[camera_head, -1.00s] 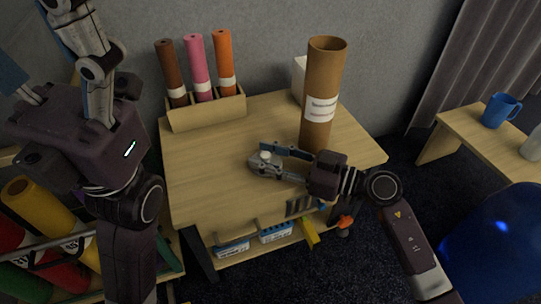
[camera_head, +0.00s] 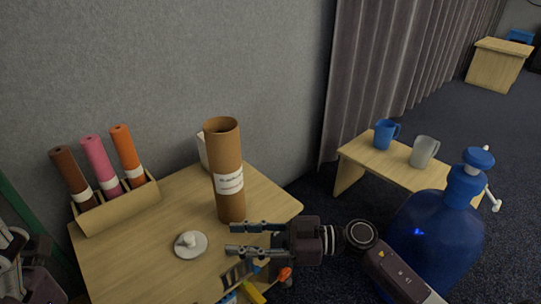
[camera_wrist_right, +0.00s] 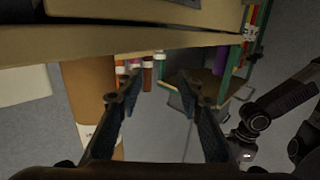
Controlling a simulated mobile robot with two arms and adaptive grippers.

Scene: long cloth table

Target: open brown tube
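The brown tube (camera_head: 228,180) stands upright on the wooden table (camera_head: 150,258), with a white label on its side. Its top end shows as an open, hollow rim. A round pale lid with a small knob (camera_head: 190,244) lies flat on the table to the left of the tube.
A wooden rack (camera_head: 120,206) with brown, pink and orange rolls stands at the table's back left. A white box (camera_head: 203,150) is behind the tube. A blue bottle (camera_head: 435,235) and a small table (camera_head: 358,158) with two mugs are at the right.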

